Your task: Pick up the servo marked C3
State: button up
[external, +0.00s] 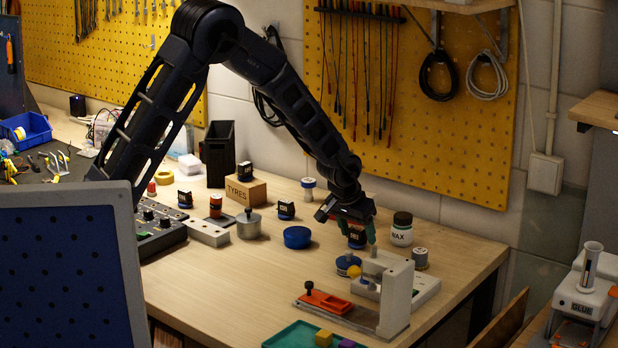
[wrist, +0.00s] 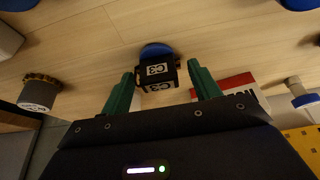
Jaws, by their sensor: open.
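The servo marked C3 (wrist: 157,71) is a small black block with white C3 labels, in the middle of the wrist view. A blue round shape (wrist: 156,50) shows just behind it; I cannot tell whether it is part of the servo. My gripper (wrist: 162,89) is open, with one green finger on each side of the servo and a visible gap to the right finger. The left finger is close to the servo; contact is unclear. In the external view my gripper (external: 358,238) points down at the bench's right side, with a dark labelled servo (external: 356,237) at its fingers.
A WAX jar (external: 402,229) stands close to the right of my gripper. A grey and white fixture (external: 397,295) with an orange part (external: 327,302) stands in front. A blue round container (external: 297,237) and another servo (external: 286,210) lie left.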

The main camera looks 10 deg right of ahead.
jog(key=c, duration=0.8)
jog(key=shift+c, duration=0.2)
